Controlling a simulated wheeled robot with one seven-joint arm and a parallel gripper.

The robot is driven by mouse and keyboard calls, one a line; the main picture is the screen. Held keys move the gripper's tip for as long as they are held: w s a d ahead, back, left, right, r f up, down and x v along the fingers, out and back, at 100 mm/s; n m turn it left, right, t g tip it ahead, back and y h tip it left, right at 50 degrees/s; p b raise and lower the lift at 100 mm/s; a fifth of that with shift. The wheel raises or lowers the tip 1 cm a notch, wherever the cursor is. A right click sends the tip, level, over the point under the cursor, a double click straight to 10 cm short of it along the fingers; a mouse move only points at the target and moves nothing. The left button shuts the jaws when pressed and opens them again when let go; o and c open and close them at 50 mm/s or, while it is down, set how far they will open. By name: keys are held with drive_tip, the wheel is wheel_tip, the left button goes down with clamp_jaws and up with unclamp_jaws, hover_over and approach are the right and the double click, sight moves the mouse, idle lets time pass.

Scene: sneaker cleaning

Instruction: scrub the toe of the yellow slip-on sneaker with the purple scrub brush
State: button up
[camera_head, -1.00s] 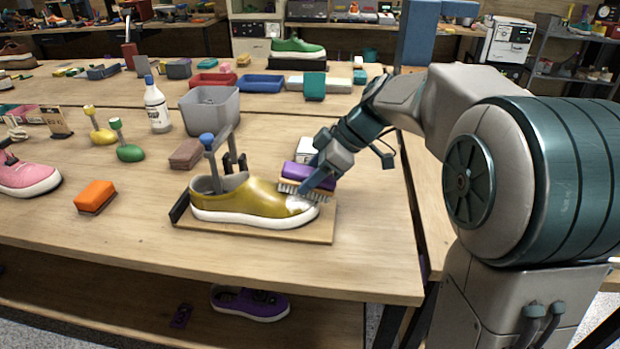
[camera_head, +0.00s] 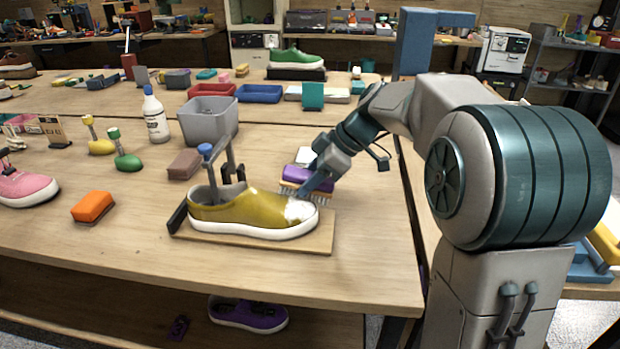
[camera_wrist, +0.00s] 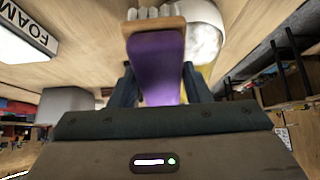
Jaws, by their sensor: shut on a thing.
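The yellow slip-on sneaker (camera_head: 245,209) sits on a wooden board with a clamp-like stand (camera_head: 323,240), its toe pointing right. Its toe cap shows whitish foam or shine, and in the wrist view the pale toe (camera_wrist: 205,35) lies beside the brush. The purple scrub brush (camera_head: 318,184) is at the far side of the toe, bristles down; its purple handle also shows in the wrist view (camera_wrist: 158,65). My gripper (camera_head: 312,186) is shut on the brush handle, with a finger on each side of it. Whether the bristles touch the toe I cannot tell.
A grey bin (camera_head: 209,125), a white bottle (camera_head: 155,115), a brown block (camera_head: 185,164) and an orange block (camera_head: 92,206) stand on the table. A white foam container (camera_wrist: 28,30) is near the brush. The table front is clear.

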idle(0.4)
drive_tip(key=shift+s+b, duration=0.55)
drive_tip(key=shift+b, duration=0.2)
drive_tip(key=shift+s+a+r+b, duration=0.15)
drive_tip(key=shift+s+b, duration=0.25)
drive_tip(key=shift+s, duration=0.35)
drive_tip(key=shift+s+a+f+b, duration=0.15)
drive_tip(key=shift+s+b, duration=0.2)
drive_tip(key=shift+s, duration=0.4)
drive_tip(key=shift+s+a+b, duration=0.1)
drive_tip(key=shift+s+b, duration=0.7)
drive_tip(key=shift+s, duration=0.3)
drive_tip(key=shift+s+a+r+b, duration=0.1)
drive_tip(key=shift+s+b, duration=0.1)
drive_tip(key=shift+s, duration=0.25)
drive_tip(key=shift+s+a+r+b, duration=0.1)
drive_tip(key=shift+s+b, duration=0.05)
drive_tip(key=shift+s, duration=0.25)
drive_tip(key=shift+r, duration=0.1)
drive_tip(key=r+p, duration=0.1)
drive_tip(key=d+r+p, duration=0.1)
drive_tip(key=r, duration=0.1)
drive_tip(key=r+p, duration=0.1)
drive_tip(key=shift+d+r, duration=0.25)
drive_tip(key=shift+r, duration=0.15)
